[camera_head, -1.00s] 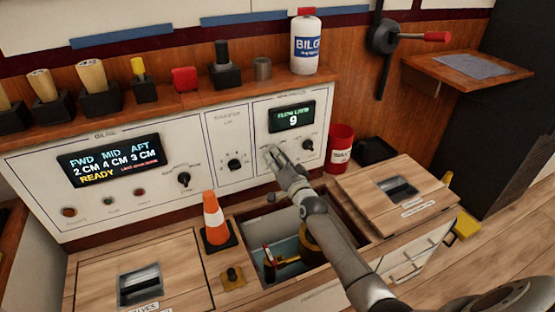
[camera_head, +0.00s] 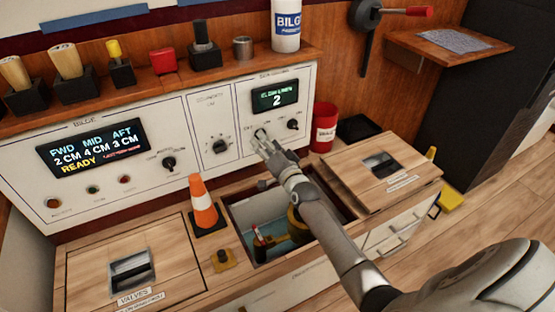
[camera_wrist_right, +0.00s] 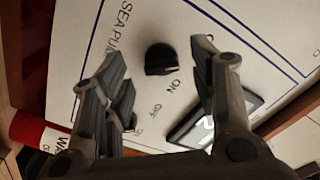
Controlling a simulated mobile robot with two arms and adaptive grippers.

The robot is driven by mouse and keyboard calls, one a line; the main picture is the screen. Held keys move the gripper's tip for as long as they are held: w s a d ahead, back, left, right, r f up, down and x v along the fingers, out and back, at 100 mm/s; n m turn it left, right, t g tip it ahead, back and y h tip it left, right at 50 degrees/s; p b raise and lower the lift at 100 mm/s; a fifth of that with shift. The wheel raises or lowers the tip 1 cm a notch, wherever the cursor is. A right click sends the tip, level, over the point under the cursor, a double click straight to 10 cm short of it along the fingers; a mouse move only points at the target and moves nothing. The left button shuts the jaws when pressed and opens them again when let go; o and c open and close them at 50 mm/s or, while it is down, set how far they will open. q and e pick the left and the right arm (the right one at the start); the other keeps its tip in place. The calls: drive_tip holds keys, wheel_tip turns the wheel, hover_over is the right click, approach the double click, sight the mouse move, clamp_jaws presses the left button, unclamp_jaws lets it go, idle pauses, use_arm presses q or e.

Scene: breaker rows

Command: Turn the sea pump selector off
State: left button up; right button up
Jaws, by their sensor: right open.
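The sea pump selector (camera_wrist_right: 162,60) is a black knob on the white panel, with "SEA PU…" and "ON" lettering beside it in the wrist view. In the head view the selector (camera_head: 261,134) is small, just beyond my fingertips. My right gripper (camera_head: 267,147) is open in front of it. In the wrist view the fingers of the gripper (camera_wrist_right: 160,56) stand on either side of the knob, with gaps to it. The pointer's exact setting is hard to tell. The flow display (camera_head: 275,97) above reads 2. My left gripper is not in view.
A second knob (camera_head: 292,124) is close on the right, partly behind a finger in the wrist view. Below my right arm is an open hatch (camera_head: 232,215). An orange cone (camera_head: 202,205) stands left of it, and a red can (camera_head: 324,127) stands right of the panel.

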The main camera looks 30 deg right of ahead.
drive_tip(key=s, duration=0.9)
drive_tip(key=shift+s+a, duration=0.15)
drive_tip(key=shift+a, duration=0.1)
